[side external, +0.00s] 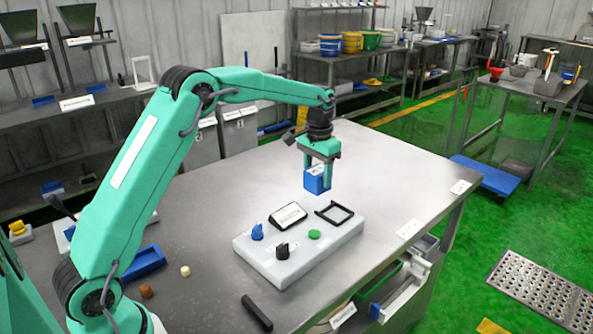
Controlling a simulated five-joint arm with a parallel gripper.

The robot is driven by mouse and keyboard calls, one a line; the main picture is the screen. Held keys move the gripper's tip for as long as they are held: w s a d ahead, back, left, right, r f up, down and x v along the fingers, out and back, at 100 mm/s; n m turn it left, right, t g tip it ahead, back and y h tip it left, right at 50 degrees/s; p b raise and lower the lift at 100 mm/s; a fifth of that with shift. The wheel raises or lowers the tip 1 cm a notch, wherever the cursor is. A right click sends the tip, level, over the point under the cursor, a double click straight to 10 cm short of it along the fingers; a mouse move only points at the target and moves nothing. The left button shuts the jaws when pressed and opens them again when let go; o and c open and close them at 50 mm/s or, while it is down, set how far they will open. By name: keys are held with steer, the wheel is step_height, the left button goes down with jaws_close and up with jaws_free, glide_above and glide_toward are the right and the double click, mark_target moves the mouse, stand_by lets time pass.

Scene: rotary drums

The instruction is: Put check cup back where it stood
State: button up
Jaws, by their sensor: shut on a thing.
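My gripper (320,172) points down and is shut on a small blue cup (317,184), which seems to be the check cup. The cup is held upright, above the rear of a light grey control box (300,259) on the steel table. A black square frame (334,214) lies on the box's right rear corner, below and slightly right of the cup in the picture. The gap between cup and box cannot be judged exactly from this one view.
A blue tray (144,262), a black bar (257,313) and small pegs lie left and in front. The table's right rear (400,165) is clear.

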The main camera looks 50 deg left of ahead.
steer(key=a+f, duration=0.1)
steer(key=a, duration=0.5)
steer(key=shift+s+a, duration=0.25)
steer(key=shift+a, duration=0.05)
steer(key=shift+a+f, duration=0.1)
steer(key=shift+f, duration=0.05)
steer(key=a+f, duration=0.2)
steer(key=a, duration=0.1)
steer(key=w+a+f, duration=0.1)
steer(key=a+f, duration=0.1)
steer(key=a, duration=0.2)
steer(key=a+f, duration=0.2)
steer(key=a, duration=0.2)
steer(key=shift+w+a+f, duration=0.2)
steer(key=shift+w+f, duration=0.05)
steer(key=shift+f, duration=0.15)
steer(key=shift+f, duration=0.1)
steer(key=shift+f, duration=1.95)
steer(key=shift+f, duration=0.1)
steer(key=o, duration=1)
steer(key=shift+o, duration=0.2)
